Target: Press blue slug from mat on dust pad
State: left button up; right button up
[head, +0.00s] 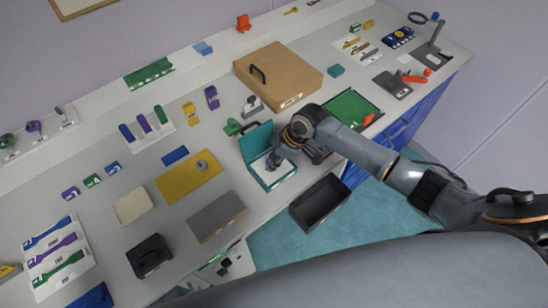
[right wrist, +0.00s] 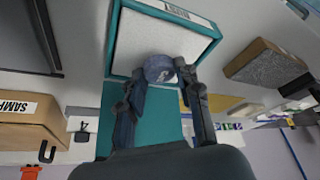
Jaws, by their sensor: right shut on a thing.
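The dust pad is a pale speckled slab (right wrist: 140,38) in an open teal box (head: 255,142), whose lid stands up at the back. My right gripper (head: 275,163) is over the pad in the head view. In the right wrist view its fingers are shut on a round grey-blue slug (right wrist: 158,68). The slug appears at the pad's edge near the lid side; I cannot tell whether it touches the pad. In the head view the slug is hidden by the gripper. A pale beige mat (head: 133,206) lies bare at left. My left gripper is not in view.
A yellow board (head: 178,183) with a small grey round piece lies left of the teal box, with a grey block (head: 216,217) in front. A brown box (head: 277,79) stands behind. A black open bin (head: 320,203) is at the front right, beyond the bench edge.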

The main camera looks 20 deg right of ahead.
jog(key=shift+f+b, duration=0.3)
jog(key=shift+f, duration=0.2)
dwell(0.8)
jog(key=shift+s+f, duration=0.1)
jog(key=shift+s, duration=0.05)
dwell(1.4)
notch_tip(320, 180, up, 2)
jog(key=p, duration=0.2)
jog(key=shift+r+p, duration=0.25)
jog(key=shift+p, duration=0.1)
notch_tip(320, 180, up, 3)
jog(key=shift+f+p, duration=0.2)
jog(key=shift+p, duration=0.8)
jog(key=shift+r, duration=1.05)
